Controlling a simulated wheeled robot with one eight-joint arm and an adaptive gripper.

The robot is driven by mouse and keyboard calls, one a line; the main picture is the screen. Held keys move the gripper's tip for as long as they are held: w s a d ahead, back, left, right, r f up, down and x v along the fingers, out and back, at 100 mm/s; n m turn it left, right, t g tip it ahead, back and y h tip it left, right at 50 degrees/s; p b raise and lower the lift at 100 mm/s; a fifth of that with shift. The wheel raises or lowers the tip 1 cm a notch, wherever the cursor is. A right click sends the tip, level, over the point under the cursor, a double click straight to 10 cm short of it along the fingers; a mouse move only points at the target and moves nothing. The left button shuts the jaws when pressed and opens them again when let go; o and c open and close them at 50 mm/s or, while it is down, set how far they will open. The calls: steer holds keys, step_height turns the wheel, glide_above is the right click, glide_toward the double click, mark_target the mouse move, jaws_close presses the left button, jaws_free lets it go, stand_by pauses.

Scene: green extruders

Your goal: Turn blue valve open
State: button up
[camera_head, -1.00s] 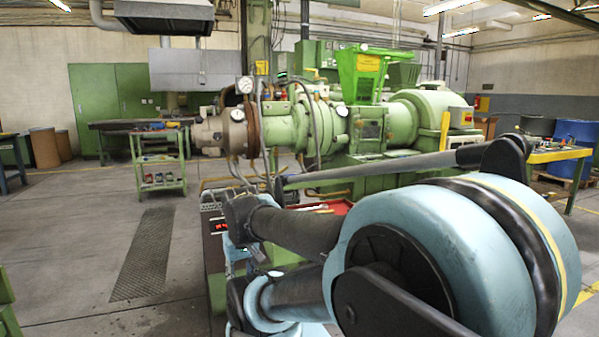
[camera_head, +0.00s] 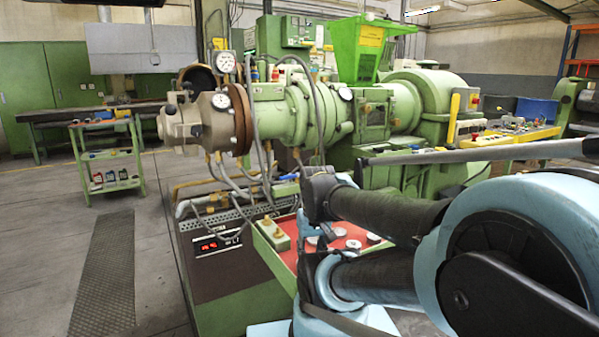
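A small blue part (camera_head: 286,177), which may be the blue valve's handle, shows among the pipes below the green extruder (camera_head: 290,118). It is too small to tell whether it is open or shut. My light blue and black arm fills the lower right of the view, in front of the machine's base. Its links hide part of the red-topped tray beside the pipes. I cannot make out my gripper's fingers anywhere in the view.
A brown and green cabinet (camera_head: 215,270) with a red digital display stands under the pipes. A red-topped tray (camera_head: 285,258) with several round pieces lies beside it. A green cart (camera_head: 108,165) stands at the left. The floor around the dark grating (camera_head: 105,275) is clear.

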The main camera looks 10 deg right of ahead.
steer(key=shift+w, duration=0.25)
step_height(320, 180, up, 26)
steer(key=r+m, duration=0.1)
steer(key=m, duration=1.4)
glide_above(289, 177)
steer(key=s, duration=0.3)
steer(key=shift+y, duration=0.3)
steer(key=w+f, duration=0.1)
steer(key=f, duration=0.4)
steer(key=w+f, duration=0.1)
steer(key=f, duration=0.5)
steer(key=w+f, duration=0.1)
steer(key=f, duration=0.5)
steer(key=shift+a, duration=0.35)
steer(key=shift+c, duration=0.3)
